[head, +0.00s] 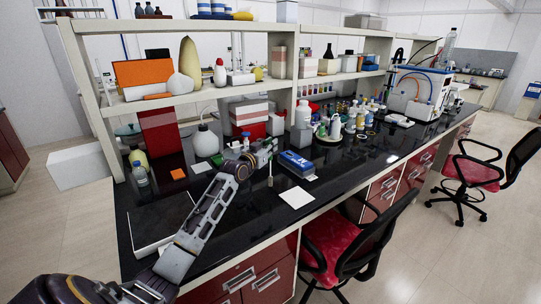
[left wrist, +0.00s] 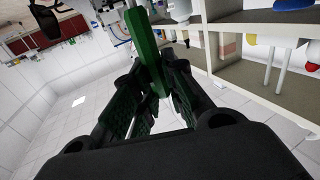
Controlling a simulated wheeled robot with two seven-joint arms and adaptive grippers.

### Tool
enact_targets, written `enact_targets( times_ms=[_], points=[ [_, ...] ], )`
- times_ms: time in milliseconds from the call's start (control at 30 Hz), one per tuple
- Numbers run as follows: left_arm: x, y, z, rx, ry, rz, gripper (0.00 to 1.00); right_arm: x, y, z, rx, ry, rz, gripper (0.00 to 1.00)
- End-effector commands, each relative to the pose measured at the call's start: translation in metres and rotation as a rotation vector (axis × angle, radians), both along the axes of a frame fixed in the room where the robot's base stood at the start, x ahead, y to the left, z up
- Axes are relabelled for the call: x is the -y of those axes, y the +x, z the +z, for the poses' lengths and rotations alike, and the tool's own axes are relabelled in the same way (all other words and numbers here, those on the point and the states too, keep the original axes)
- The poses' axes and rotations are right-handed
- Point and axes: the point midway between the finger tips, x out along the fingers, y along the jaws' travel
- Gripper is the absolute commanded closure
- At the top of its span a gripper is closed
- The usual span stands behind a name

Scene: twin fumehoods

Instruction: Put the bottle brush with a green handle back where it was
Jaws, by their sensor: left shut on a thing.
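My left gripper (head: 264,152) is above the black bench top in the head view, near the front of the shelf unit. In the left wrist view its dark fingers (left wrist: 155,88) are shut on the green handle of the bottle brush (left wrist: 147,48). The handle runs up out of the fingers toward the top of that view. In the head view a thin rod with a pale end (head: 270,182) hangs below the gripper; it looks like part of the brush, but is small. My right gripper is not in view.
A blue box (head: 297,163) and a white sheet (head: 296,197) lie right of the gripper. A white wash bottle (head: 205,141) stands behind left. Several bottles crowd the bench farther right. The shelves (head: 190,98) rise behind. Bare black bench top shows near the front edge.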

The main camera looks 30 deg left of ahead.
Motion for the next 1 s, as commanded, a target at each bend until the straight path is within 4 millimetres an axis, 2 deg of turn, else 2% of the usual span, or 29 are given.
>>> enact_targets(
  times_ms=[133,333,1000],
  points=[
    [0.0,0.0,0.023,0.003,0.001,0.0,1.0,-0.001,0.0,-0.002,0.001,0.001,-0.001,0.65],
    [0.0,0.0,0.042,0.001,0.001,0.0,1.0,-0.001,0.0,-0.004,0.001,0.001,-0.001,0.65],
    [0.0,0.0,0.048,-0.001,0.0,0.0,1.0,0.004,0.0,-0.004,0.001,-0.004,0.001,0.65]
  ],
)
